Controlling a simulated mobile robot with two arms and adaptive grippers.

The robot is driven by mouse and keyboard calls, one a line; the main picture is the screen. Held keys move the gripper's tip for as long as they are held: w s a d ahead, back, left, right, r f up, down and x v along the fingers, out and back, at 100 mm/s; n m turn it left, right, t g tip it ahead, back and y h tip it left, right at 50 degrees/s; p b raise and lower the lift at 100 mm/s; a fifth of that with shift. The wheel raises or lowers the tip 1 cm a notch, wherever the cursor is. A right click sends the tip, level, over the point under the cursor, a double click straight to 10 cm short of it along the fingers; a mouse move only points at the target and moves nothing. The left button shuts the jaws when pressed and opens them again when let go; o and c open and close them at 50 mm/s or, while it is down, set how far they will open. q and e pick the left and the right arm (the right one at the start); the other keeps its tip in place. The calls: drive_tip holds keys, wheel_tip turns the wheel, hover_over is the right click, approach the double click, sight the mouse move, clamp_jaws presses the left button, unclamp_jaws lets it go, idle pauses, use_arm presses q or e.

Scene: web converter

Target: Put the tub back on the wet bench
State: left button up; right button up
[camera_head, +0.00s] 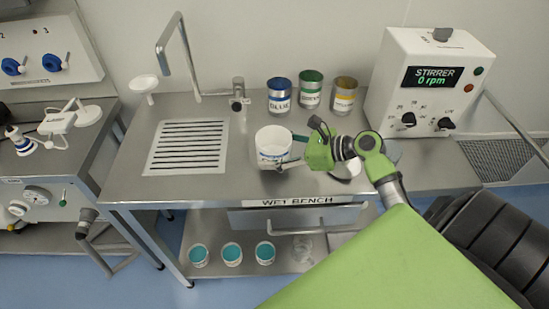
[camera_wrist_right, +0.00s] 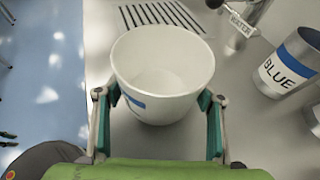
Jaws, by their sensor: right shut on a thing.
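A white, empty-looking tub (camera_head: 271,142) with a blue-marked label is over the middle of the wet bench (camera_head: 225,185), upright. It also shows in the right wrist view (camera_wrist_right: 163,75), with its open mouth toward the camera. My right gripper (camera_head: 288,152) reaches it from the right and is shut on it, one teal finger on either side. I cannot tell whether the tub's base touches the steel top or is slightly above it. My left gripper is not in view.
Blue (camera_head: 279,96), green (camera_head: 311,90) and yellow (camera_head: 344,95) banded cans stand behind the tub. A stirrer box (camera_head: 428,85) is at right. A slotted drain (camera_head: 188,147) and tap (camera_head: 178,55) are left. Several tubs, three with teal contents (camera_head: 232,253), are on the lower shelf.

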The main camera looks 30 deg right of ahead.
drive_tip(key=f, duration=0.3)
drive_tip(key=shift+w+d+f, duration=0.1)
drive_tip(key=shift+w, duration=0.1)
drive_tip(key=shift+f, duration=0.2)
drive_tip(key=shift+f, duration=0.1)
drive_tip(key=o, duration=1.4)
drive_tip(key=shift+o, duration=0.2)
drive_tip(key=shift+s, duration=0.1)
drive_tip(key=b+v, duration=0.1)
drive_tip(key=v, duration=1.1)
drive_tip(key=shift+d, duration=0.1)
